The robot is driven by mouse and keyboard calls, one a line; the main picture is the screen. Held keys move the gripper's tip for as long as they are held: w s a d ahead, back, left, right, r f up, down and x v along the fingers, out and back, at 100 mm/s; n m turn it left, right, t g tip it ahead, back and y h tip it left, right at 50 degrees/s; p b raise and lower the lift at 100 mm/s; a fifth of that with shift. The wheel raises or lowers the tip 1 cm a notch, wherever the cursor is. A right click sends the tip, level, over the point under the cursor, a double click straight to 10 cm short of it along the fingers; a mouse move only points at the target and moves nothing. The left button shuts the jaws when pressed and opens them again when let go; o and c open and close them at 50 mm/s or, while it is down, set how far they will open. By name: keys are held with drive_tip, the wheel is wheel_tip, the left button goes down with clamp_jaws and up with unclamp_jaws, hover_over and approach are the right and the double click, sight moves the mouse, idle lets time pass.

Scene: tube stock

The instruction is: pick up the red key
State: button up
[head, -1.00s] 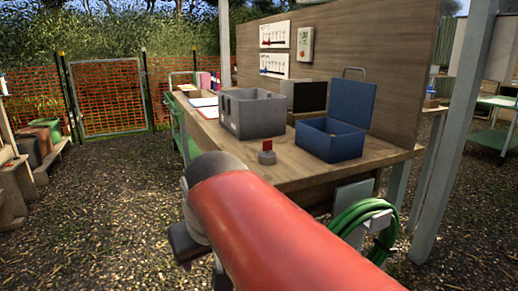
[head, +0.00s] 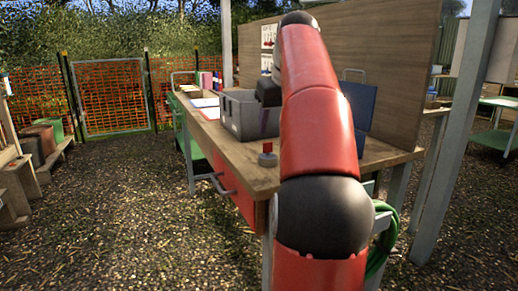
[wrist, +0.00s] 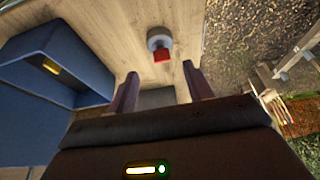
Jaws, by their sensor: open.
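The red key (head: 267,147) stands on a round grey base (head: 267,159) near the front edge of the wooden bench. In the wrist view the red key (wrist: 162,57) and its grey base (wrist: 158,37) show just beyond the fingertips, roughly centred between them. My gripper (wrist: 161,72) is open with nothing between its fingers.
A grey bin (head: 242,132) stands behind the key on the bench (head: 225,143). An open blue box (wrist: 30,52), partly hidden by my arm in the head view, holds a small yellow thing (wrist: 51,67). A wooden back panel (head: 395,80) rises behind.

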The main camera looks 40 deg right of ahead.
sight(268, 143)
drive_tip(key=b+x, duration=0.1)
drive_tip(key=x, duration=0.3)
drive_tip(key=w+b+x, duration=0.1)
drive_tip(key=x, duration=0.2)
drive_tip(key=shift+w+d+f, duration=0.1)
drive_tip(key=shift+f, duration=0.05)
drive_tip(key=c, duration=1)
drive_tip(key=shift+c, duration=0.3)
drive_tip(key=shift+r, duration=0.2)
